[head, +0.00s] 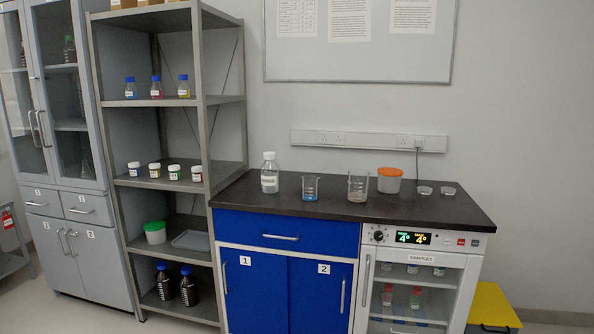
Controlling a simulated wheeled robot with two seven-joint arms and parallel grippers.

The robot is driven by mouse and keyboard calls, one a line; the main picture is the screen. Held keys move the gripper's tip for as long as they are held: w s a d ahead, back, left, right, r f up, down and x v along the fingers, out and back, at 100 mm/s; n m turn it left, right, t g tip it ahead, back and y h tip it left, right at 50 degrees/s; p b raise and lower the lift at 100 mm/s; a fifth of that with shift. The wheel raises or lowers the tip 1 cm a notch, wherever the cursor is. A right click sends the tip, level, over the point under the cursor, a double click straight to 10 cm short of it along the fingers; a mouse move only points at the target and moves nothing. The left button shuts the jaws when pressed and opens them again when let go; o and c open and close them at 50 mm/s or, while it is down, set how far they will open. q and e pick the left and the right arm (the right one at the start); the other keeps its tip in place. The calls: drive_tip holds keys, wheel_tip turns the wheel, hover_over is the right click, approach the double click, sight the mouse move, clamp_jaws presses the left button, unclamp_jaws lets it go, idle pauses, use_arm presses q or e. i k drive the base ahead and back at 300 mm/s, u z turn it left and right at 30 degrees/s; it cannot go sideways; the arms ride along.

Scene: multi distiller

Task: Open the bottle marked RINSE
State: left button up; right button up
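A clear bottle (270,174) with a white cap and a white label stands upright on the dark bench top, near its left end. Three small bottles stand on an upper shelf of the grey rack: a left one (131,88), a middle one (156,88) and a right one (184,87), all with blue caps. Two dark bottles (177,287) with blue caps stand on the rack's bottom shelf. The labels are too small to read, so I cannot tell which bottle is marked RINSE. Neither of my grippers is in view.
On the bench top (440,211) stand a beaker with blue liquid (310,189), another beaker (357,187), an orange-lidded tub (389,180) and two small dishes (436,190). The bench front is clear.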

sight(270, 170)
drive_tip(key=z, duration=0.3)
drive_tip(key=i, duration=2.15)
drive_tip(key=u, duration=0.05)
